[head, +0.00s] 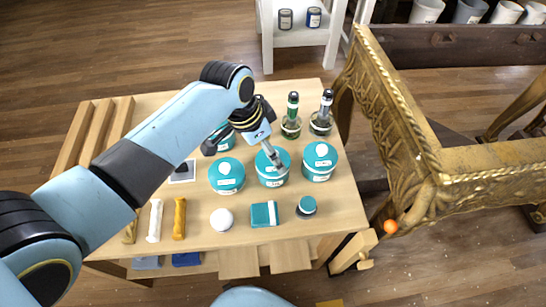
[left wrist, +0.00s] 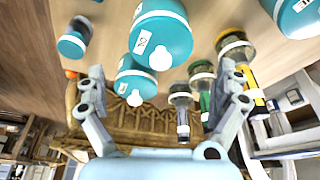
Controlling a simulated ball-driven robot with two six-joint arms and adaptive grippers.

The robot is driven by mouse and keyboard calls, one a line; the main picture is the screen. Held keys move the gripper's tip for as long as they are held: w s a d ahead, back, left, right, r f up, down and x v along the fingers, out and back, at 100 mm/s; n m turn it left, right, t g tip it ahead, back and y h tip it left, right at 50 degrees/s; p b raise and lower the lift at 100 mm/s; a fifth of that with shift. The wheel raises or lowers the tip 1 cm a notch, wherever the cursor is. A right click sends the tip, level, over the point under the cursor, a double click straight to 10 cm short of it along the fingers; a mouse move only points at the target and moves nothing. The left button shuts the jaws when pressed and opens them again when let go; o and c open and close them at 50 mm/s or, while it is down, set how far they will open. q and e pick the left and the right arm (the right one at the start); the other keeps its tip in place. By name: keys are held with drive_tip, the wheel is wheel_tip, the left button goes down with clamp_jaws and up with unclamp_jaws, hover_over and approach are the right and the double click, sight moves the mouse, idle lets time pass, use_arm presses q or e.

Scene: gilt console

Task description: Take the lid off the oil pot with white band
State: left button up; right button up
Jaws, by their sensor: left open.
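Three teal pots with white knobs stand on the wooden table in the head view: a left pot (head: 226,182), a middle pot (head: 267,178) and a right pot (head: 320,168). Another teal pot (head: 221,143) is partly hidden behind my arm. The left wrist view shows a large teal pot (left wrist: 165,30) with a white band below its lid, and another beyond it (left wrist: 135,85). I cannot tell which is the named oil pot. My left gripper (head: 272,153) is open and empty, over the middle pot in the head view. In the wrist view its fingers (left wrist: 163,72) are wide apart.
Glass jars with a green-necked (head: 292,115) and a black-necked piece (head: 323,118) stand behind the pots. A small teal jar (head: 306,208), a teal box (head: 264,214) and a white round item (head: 221,220) lie in front. A gilt console (head: 395,130) is at right.

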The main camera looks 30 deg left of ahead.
use_arm(q)
drive_tip(key=x, duration=0.4)
drive_tip(key=shift+w+f, duration=0.15)
drive_tip(key=shift+f, duration=0.1)
drive_tip(key=shift+c, duration=0.4)
